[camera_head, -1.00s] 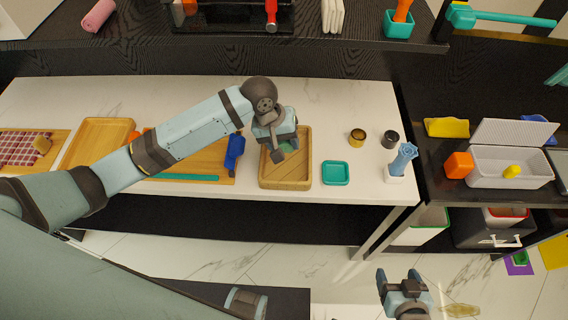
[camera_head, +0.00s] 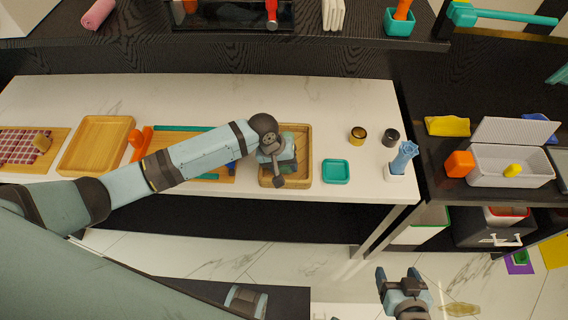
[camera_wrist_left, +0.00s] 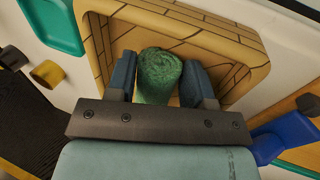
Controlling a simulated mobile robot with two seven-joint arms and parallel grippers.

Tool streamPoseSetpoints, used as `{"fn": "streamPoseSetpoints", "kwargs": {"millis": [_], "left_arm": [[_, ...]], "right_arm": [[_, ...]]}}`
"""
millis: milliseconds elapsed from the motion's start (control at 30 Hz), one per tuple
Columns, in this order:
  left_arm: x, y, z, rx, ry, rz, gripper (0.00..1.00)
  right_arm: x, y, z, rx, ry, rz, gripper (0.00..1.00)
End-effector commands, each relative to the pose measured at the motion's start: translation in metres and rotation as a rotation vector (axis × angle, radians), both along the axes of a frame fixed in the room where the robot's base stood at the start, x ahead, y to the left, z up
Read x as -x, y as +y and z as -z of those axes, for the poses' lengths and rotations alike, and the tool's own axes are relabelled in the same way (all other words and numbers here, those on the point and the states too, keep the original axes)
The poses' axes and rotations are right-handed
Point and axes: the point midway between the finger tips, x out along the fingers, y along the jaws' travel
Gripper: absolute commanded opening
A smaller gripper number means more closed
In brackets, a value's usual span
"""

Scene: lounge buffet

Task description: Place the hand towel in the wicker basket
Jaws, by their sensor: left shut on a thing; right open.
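The wicker basket (camera_head: 306,161) is a tan, shallow open box on the white counter; its patterned wall also shows in the left wrist view (camera_wrist_left: 212,42). The hand towel (camera_wrist_left: 159,72) is a green roll between the fingers of my left gripper (camera_wrist_left: 160,84). In the head view my left gripper (camera_head: 279,177) is over the basket and hides the towel. In the left wrist view the towel lies against the basket's interior; I cannot tell whether it touches the bottom. My right gripper (camera_head: 401,276) is open and empty, in front of the counter.
A teal dish (camera_head: 336,171) stands right of the basket, with two small cups (camera_head: 358,134) behind. A blue item in a white holder (camera_head: 402,160) is at the counter's right end. A wooden tray (camera_head: 95,145) lies left. The counter behind the basket is clear.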

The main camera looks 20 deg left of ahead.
Motion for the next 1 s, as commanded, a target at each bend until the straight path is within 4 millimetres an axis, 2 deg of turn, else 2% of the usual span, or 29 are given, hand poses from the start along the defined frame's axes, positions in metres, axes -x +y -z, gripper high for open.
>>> {"fn": "streamPoseSetpoints", "kwargs": {"millis": [133,167,233,267,533,633,767,1000], "left_arm": [[0.0,0.0,0.003,0.0,0.0,-0.001,0.24],[0.0,0.0,0.003,0.0,0.0,-0.001,0.55],[0.0,0.0,0.003,0.0,0.0,-0.001,0.71],[0.0,0.0,0.003,0.0,0.0,-0.001,0.73],[0.0,0.0,0.002,0.0,-0.001,0.0,0.73],[0.0,0.001,-0.006,0.001,-0.001,0.0,0.73],[0.001,0.008,-0.026,-0.001,-0.002,-0.002,0.73],[0.006,0.024,-0.076,0.0,-0.002,-0.001,0.73]], "right_arm": [[0.0,-0.001,-0.002,0.001,0.0,0.001,0.73],[0.0,-0.001,-0.001,0.0,-0.001,0.001,0.73],[-0.001,-0.001,-0.002,0.001,-0.002,0.002,0.73],[-0.001,-0.001,-0.002,0.001,-0.002,0.002,0.73],[-0.001,-0.001,-0.003,-0.001,-0.006,0.002,0.73],[-0.001,-0.001,-0.004,-0.001,-0.007,0.002,0.73],[-0.001,-0.001,-0.005,-0.001,-0.006,0.002,0.73],[-0.001,0.0,-0.005,-0.001,-0.005,0.001,0.73]]}}
